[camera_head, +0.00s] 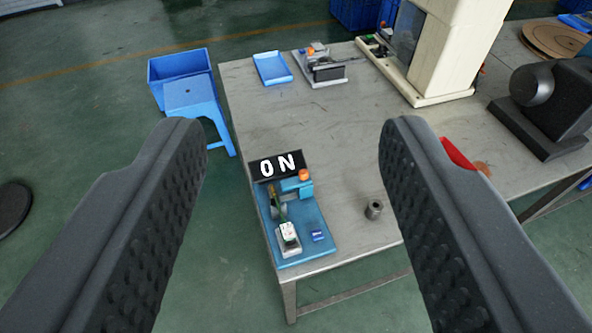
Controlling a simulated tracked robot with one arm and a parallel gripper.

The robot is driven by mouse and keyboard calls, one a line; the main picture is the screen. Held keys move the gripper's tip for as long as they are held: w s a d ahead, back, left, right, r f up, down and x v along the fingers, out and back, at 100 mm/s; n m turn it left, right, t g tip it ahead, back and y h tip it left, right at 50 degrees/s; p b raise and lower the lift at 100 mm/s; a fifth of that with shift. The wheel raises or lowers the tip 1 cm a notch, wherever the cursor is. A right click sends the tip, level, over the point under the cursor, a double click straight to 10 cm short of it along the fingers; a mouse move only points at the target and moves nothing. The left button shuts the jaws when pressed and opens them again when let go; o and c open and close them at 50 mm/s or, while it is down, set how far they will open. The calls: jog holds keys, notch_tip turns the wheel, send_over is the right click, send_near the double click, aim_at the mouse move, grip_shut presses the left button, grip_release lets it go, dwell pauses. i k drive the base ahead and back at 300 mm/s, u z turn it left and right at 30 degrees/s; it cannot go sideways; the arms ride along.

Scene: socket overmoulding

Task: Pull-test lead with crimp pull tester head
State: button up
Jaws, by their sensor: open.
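The crimp pull tester (313,232) is a blue base plate at the near left corner of the grey table. Its black display (276,166) reads "0 N". An orange-topped blue block, which looks like the tester head (298,186), stands just below the display. A white and green piece (288,236), perhaps the lead's end, sits on a light block on the plate, and a thin dark green strip runs up from it toward the head. My gripper (288,140) is open and empty, its two dark ribbed fingers wide apart, above and nearer than the tester.
A small metal cylinder (374,209) stands right of the tester. A blue tray (272,68) and a small fixture (325,69) lie at the table's far side. A cream machine (446,50) and a dark device (541,103) stand right. A blue stool (191,93) is left of the table.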

aim_at(302, 184)
jog(key=z, duration=0.05)
jog(key=k, duration=0.55)
jog(key=u, duration=0.65)
jog(key=i, duration=1.65)
jog(key=z, duration=0.75)
